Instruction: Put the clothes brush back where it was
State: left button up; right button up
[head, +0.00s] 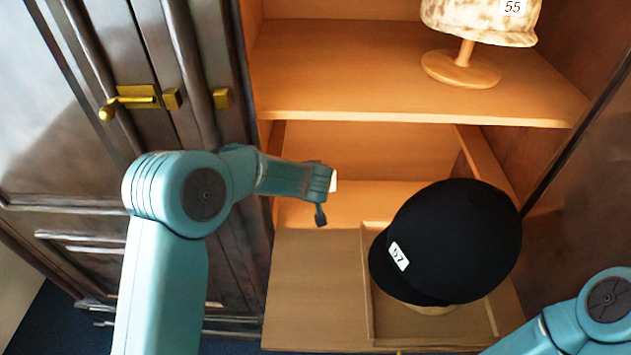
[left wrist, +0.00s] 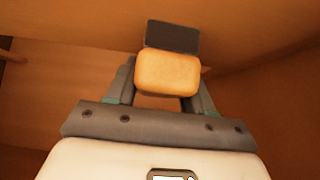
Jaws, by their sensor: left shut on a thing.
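The clothes brush is a small tan wooden block (left wrist: 167,75) with a dark bristle face. In the left wrist view it sits between the two fingers of my left gripper (left wrist: 160,95), which is shut on it. In the head view my left gripper (head: 321,198) is in front of the cabinet's lower compartment, above the left part of the pulled-out board; there the brush is mostly hidden by the gripper. My right arm enters at the lower right of the head view, but its gripper is out of frame.
A black riding helmet (head: 455,240) labelled 57 stands in a shallow tray (head: 368,300) at the right. A pale hat labelled 55 (head: 480,18) is on a wooden stand on the upper shelf (head: 400,90). The board's left part (head: 310,290) is bare. A dark cabinet door (head: 200,60) stands left.

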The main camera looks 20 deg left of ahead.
pick_arm(q)
jog(key=shift+s+r, duration=0.1)
jog(key=o, duration=1.1)
jog(key=shift+f, duration=0.2)
jog(key=shift+r, duration=0.15)
jog(key=shift+s+r, duration=0.15)
jog(key=shift+r, duration=0.2)
jog(key=p+v, duration=0.2)
jog(key=v, duration=0.9)
jog(key=shift+s, duration=0.2)
jog(key=shift+d+r, duration=0.1)
